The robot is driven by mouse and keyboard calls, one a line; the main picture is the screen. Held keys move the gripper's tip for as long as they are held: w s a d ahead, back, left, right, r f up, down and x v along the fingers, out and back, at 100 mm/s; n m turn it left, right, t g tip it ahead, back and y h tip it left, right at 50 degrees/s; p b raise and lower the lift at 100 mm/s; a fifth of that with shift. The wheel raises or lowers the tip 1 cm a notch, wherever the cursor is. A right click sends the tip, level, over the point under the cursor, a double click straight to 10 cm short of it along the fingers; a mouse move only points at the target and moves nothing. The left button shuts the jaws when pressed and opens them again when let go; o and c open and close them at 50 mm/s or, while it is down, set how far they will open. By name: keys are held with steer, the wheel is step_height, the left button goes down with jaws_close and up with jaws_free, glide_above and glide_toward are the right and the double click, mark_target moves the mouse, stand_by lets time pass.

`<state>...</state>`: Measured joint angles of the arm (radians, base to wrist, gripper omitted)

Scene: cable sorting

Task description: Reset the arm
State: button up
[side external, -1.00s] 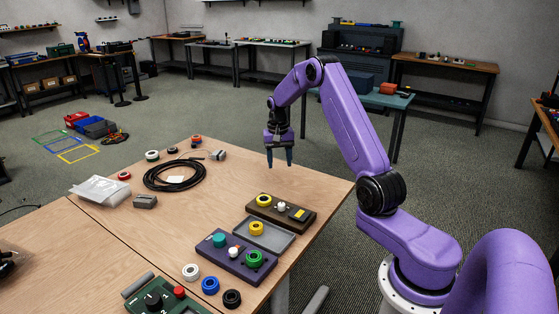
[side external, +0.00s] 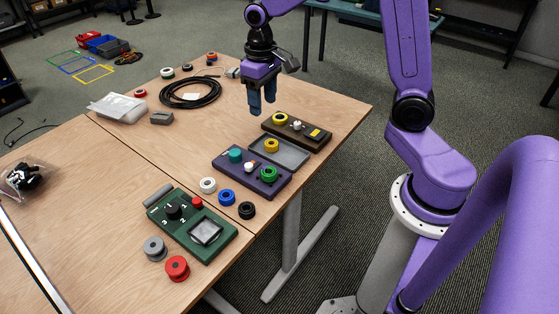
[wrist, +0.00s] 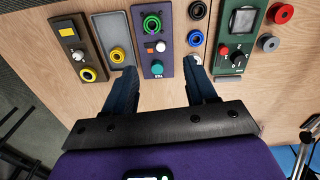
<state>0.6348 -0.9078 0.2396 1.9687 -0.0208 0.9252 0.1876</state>
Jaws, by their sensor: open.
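My gripper (side external: 262,107) hangs in the air over the table, fingers pointing down, just left of and behind the brown panel. In the wrist view my gripper (wrist: 159,82) shows two dark blue fingers wide apart with nothing between them. The purple panel (wrist: 154,88), with green, white and teal parts, lies below in the space beyond the fingertips. In the side view the purple panel (side external: 228,172), the grey tray (side external: 297,160) with a yellow spool (side external: 272,146), and the brown panel (side external: 318,144) stand in a row.
A black cable coil (side external: 180,105) and a grey block (side external: 161,118) lie to the left. Loose spools, white (side external: 208,185), blue (side external: 226,197) and black (side external: 247,210), lie near the green panel (side external: 208,252). A plastic bag (side external: 118,107) lies at the table's far left.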

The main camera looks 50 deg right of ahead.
steer(key=s+a+n, duration=0.1)
steer(key=s+n, duration=0.2)
steer(key=s, duration=0.5)
steer(key=s+a+n, duration=0.2)
steer(key=s+n, duration=0.2)
steer(key=s, duration=0.5)
steer(key=s+a+r+n, duration=0.1)
steer(key=s+n, duration=0.3)
steer(key=s, duration=0.5)
steer(key=shift+a+y, duration=0.3)
steer(key=shift+a, duration=0.05)
